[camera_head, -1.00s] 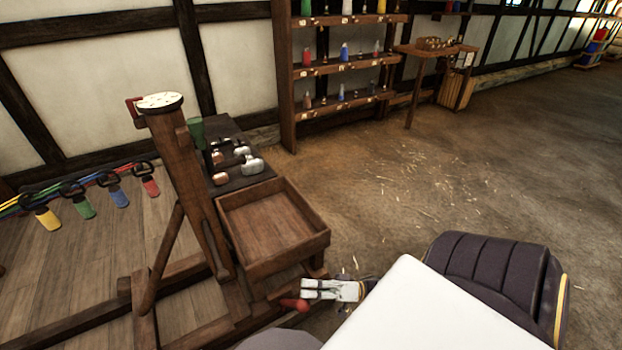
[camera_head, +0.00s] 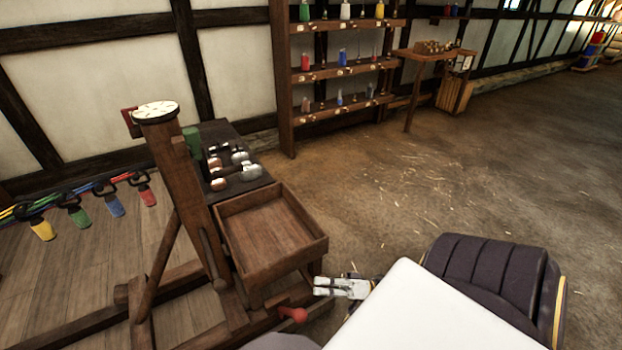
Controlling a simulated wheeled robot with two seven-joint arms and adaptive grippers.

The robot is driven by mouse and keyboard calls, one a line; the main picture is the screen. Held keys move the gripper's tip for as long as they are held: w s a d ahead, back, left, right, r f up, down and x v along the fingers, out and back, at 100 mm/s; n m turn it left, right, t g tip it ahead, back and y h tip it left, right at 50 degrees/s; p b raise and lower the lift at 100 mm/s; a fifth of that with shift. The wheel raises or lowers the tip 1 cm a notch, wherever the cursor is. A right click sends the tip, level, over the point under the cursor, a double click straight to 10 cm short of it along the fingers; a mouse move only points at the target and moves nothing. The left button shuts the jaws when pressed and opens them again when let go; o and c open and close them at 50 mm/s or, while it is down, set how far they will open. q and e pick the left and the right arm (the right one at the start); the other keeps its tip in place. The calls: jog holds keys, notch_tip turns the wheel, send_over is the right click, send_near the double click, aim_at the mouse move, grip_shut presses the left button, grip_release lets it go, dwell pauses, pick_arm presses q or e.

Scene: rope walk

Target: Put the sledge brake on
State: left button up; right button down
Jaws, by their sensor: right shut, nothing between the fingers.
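A red-handled lever (camera_head: 293,314), which looks like the sledge brake, sits low on the wooden sledge, below the front of its tray. My right gripper (camera_head: 316,286) is shut and empty, pointing left, a little above and to the right of the red handle. A small gap shows between its fingertips and the handle in the picture. The sledge's upright wooden post (camera_head: 183,190) carries a round white dial (camera_head: 156,110) on top. My left gripper is out of view.
Coloured tags (camera_head: 110,205) hang on ropes at left. A shelf (camera_head: 286,100) stands at the wall. The floor at right is open.

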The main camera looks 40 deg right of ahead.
jog(key=v, duration=0.4)
jog(key=shift+d, duration=0.1)
dwell(0.7)
